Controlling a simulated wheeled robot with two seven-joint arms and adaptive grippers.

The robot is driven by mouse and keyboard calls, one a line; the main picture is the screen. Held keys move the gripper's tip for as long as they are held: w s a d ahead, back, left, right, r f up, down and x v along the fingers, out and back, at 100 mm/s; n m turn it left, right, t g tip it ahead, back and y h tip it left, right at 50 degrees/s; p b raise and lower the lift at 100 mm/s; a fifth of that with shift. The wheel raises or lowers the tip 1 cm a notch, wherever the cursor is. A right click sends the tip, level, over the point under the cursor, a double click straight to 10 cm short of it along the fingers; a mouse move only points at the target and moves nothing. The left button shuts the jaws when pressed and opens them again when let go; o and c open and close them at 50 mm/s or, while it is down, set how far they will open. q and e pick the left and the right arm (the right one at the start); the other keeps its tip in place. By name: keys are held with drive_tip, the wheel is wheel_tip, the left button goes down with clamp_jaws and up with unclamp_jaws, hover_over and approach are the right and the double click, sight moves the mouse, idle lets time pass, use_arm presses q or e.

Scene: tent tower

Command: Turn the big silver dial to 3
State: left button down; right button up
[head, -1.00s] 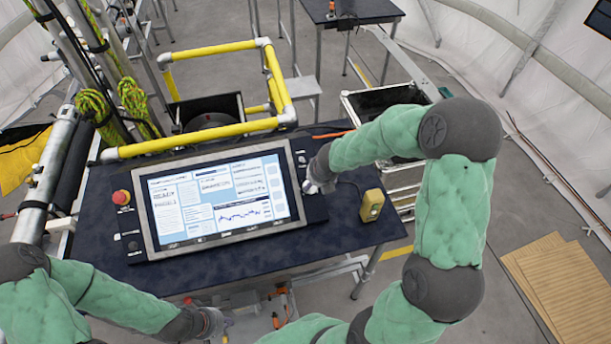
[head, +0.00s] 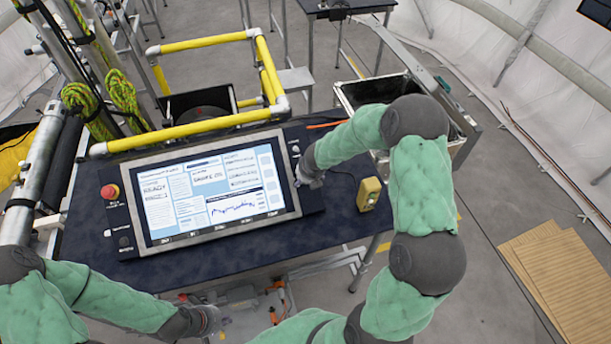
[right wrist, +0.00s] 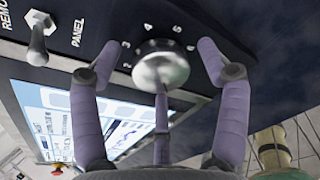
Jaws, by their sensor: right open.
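The big silver dial (right wrist: 160,66) shows in the right wrist view on the dark console panel, with numbers 2 to 6 printed around it. Its pointer mark cannot be made out. My right gripper (right wrist: 157,74) is open around the dial, with one purple finger on each side and a third finger below. I cannot tell whether any finger touches it. In the head view my right gripper (head: 309,176) is at the console's right edge and hides the dial. My left gripper (head: 208,321) is low in front of the console; its jaws are unclear.
The console has a lit screen (head: 212,192) and a red button (head: 110,192) at its left. A toggle switch (right wrist: 40,35) is close to the dial. A yellow box (head: 369,194) is on the table to the right. Yellow rails (head: 195,129) stand behind.

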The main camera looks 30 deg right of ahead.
drive_tip(key=c, duration=1.2)
drive_tip(key=shift+o, duration=0.2)
drive_tip(key=shift+m, duration=0.3)
